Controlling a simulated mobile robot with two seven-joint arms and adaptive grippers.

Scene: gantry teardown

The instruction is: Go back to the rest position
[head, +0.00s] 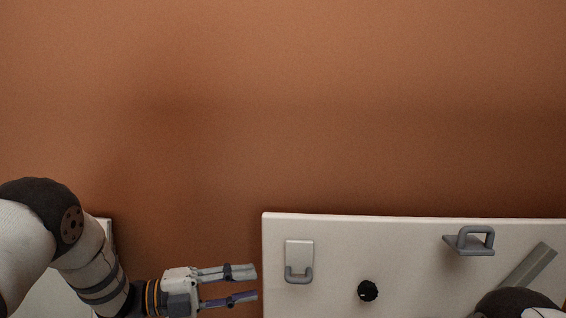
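My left gripper (254,283) comes in from the left at the bottom of the head view. It points right, with its two fingers apart and nothing between them. Its fingertips are just left of the white panel's left edge. My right arm shows only as a dark and white link at the bottom right corner. The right gripper is out of the frame.
A white panel (380,240) fills the lower right. It bears a hook on a plate (299,262), a black knob (368,291), a grey handle bracket (470,241) and a grey strip (528,267). Another white surface (50,299) lies behind my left arm. The brown area (280,100) above is bare.

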